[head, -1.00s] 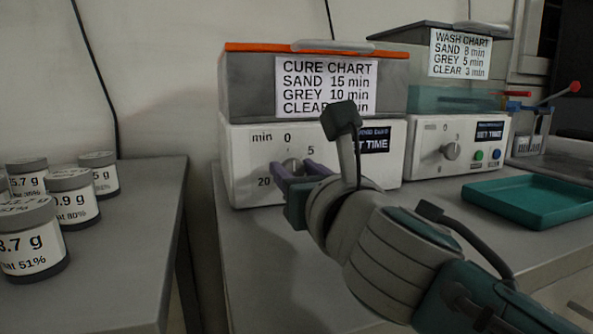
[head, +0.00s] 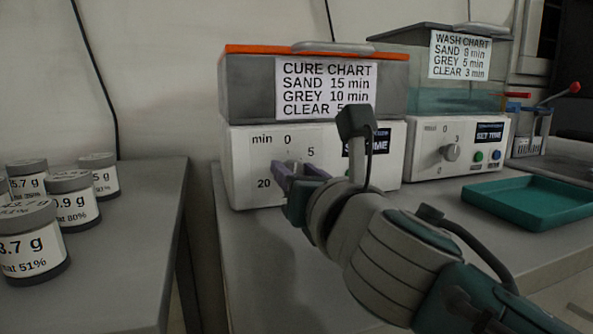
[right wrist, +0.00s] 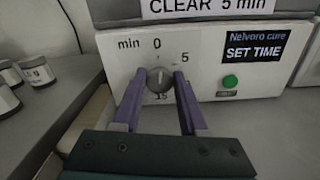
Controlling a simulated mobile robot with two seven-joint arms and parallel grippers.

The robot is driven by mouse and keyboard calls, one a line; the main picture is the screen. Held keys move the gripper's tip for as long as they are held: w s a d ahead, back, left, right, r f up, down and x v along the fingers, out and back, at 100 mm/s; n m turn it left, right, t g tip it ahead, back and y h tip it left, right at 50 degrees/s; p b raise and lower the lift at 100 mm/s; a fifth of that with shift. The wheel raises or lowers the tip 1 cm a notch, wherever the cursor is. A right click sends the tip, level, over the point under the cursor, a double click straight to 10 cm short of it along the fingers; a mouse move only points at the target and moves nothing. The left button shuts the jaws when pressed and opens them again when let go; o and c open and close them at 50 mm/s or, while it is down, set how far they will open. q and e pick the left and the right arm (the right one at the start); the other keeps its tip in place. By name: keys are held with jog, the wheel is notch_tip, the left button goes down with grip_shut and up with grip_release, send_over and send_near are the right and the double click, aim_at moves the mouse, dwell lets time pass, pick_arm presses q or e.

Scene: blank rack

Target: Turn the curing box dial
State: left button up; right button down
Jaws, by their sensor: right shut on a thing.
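The curing box (head: 240,185) is a white unit with a grey, orange-rimmed top and a cure chart on its front. Its round grey dial (right wrist: 159,79) sits in a minute scale, with 0 above it and 5 to the upper right. My right gripper (right wrist: 160,76) has its two purple fingers shut on the dial, one on each side. In the head view the fingers of my right gripper (head: 296,170) partly cover the dial. A pale mark shows on the dial, but its exact reading is hard to tell. My left gripper is not in view.
A green button (right wrist: 230,82) is right of the dial. The wash unit (head: 425,160), with its own knob, stands to the right, behind a teal tray (head: 530,200). Several labelled jars (head: 75,205) stand on the left bench (head: 130,260), across a gap.

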jog(key=m, duration=0.4)
jog(key=shift+f+m, duration=0.1)
jog(key=shift+m, duration=0.6)
jog(key=shift+c, duration=2.4)
grip_release()
jog(key=shift+s+d+p, duration=0.25)
jog(key=shift+s+p, duration=0.25)
jog(key=shift+s, duration=0.05)
jog(key=p+v, duration=0.2)
jog(key=v, duration=0.5)
jog(key=shift+s, duration=0.2)
jog(key=shift+s+d, duration=0.25)
jog(key=shift+s, duration=0.4)
